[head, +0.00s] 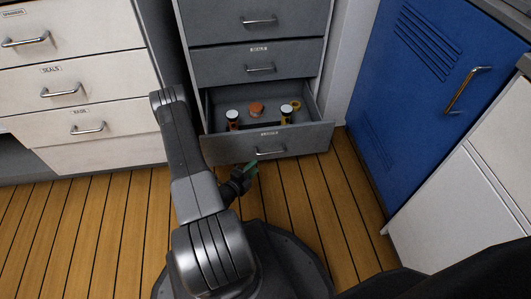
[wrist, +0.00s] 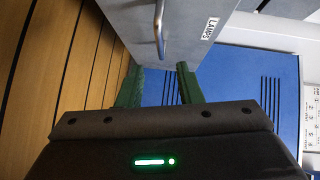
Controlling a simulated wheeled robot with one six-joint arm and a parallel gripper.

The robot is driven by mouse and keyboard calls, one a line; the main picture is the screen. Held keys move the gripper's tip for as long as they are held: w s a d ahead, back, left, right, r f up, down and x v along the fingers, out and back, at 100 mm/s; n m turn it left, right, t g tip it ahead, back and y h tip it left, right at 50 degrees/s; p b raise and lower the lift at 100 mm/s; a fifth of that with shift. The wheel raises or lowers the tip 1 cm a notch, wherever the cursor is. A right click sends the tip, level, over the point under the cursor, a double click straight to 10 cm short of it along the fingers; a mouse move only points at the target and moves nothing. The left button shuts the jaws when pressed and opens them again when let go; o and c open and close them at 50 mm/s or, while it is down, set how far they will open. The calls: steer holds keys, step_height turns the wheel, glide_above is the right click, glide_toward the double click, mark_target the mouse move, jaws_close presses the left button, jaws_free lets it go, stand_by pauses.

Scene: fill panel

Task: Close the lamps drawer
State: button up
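The lamps drawer (head: 305,141) is the low grey drawer, pulled open, with its front facing me. Its front also shows in the wrist view (wrist: 195,35), with a white label reading LAMPS (wrist: 210,29) and a metal bar handle (wrist: 160,28). My gripper (head: 250,169) is just in front of the drawer front, low and slightly left of the handle. In the wrist view, its two green fingers (wrist: 158,72) are apart with nothing between them. I cannot tell whether a finger touches the drawer front.
White drawers (head: 90,95) stand left and a blue locker (head: 405,110) right. The wooden floor (head: 300,195) before the drawer is clear.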

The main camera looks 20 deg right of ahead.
mark_target(269, 153)
steer(key=b+x, duration=0.3)
steer(key=x, duration=0.8)
steer(key=shift+w+d, duration=0.1)
steer(key=shift+d, duration=0.1)
jaws_close()
